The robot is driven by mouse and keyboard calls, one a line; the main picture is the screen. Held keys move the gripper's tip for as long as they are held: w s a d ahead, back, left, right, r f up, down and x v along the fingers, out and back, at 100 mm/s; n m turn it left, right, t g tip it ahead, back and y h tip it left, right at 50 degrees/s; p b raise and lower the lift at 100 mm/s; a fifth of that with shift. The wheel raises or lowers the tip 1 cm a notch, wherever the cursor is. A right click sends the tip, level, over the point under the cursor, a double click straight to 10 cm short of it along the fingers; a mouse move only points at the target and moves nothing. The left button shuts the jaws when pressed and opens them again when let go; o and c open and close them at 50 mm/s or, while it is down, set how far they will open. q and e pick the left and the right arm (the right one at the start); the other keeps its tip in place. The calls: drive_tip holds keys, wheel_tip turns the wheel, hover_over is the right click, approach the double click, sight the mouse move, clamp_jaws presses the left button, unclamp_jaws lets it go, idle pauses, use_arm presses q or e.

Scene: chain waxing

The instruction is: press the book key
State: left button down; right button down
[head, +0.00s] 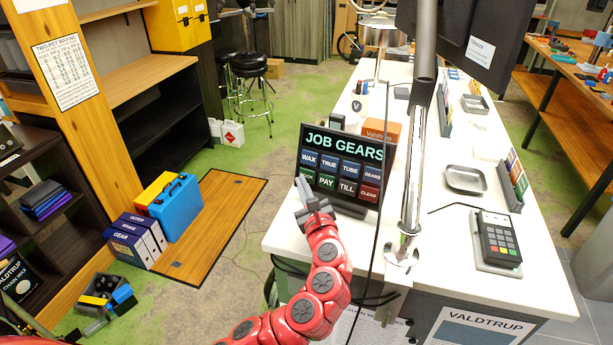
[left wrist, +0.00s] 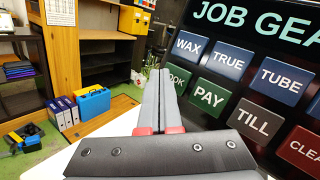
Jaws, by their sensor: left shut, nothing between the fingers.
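The screen (head: 342,165) stands on the white counter and reads JOB GEARS above two rows of keys. The green book key (head: 307,173) is at the lower left, partly covered by my left gripper (head: 303,182). In the left wrist view the book key (left wrist: 177,77) shows only its last letters, with its left part hidden behind the finger. There my left gripper (left wrist: 158,74) is shut and empty, its tips beside the key at the screen's left edge. I cannot tell whether the tips touch it. My right gripper is not in view.
The pay key (head: 327,181) is just right of the book key, and the wax key (head: 309,160) is above it. A chrome post (head: 412,150) rises right of the screen. A card terminal (head: 498,240) and a tray (head: 465,179) are on the counter.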

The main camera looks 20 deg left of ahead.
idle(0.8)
use_arm(q)
drive_tip(key=shift+w+f, duration=0.15)
drive_tip(key=shift+w, duration=0.3)
drive_tip(key=shift+w+d, duration=0.15)
drive_tip(key=shift+w, duration=0.2)
idle(0.6)
drive_tip(key=shift+s, duration=0.15)
drive_tip(key=shift+s+p, duration=0.3)
drive_tip(key=shift+s, duration=0.05)
drive_tip(key=shift+s+a, duration=0.2)
drive_tip(key=shift+s, duration=0.1)
drive_tip(key=shift+r, duration=0.2)
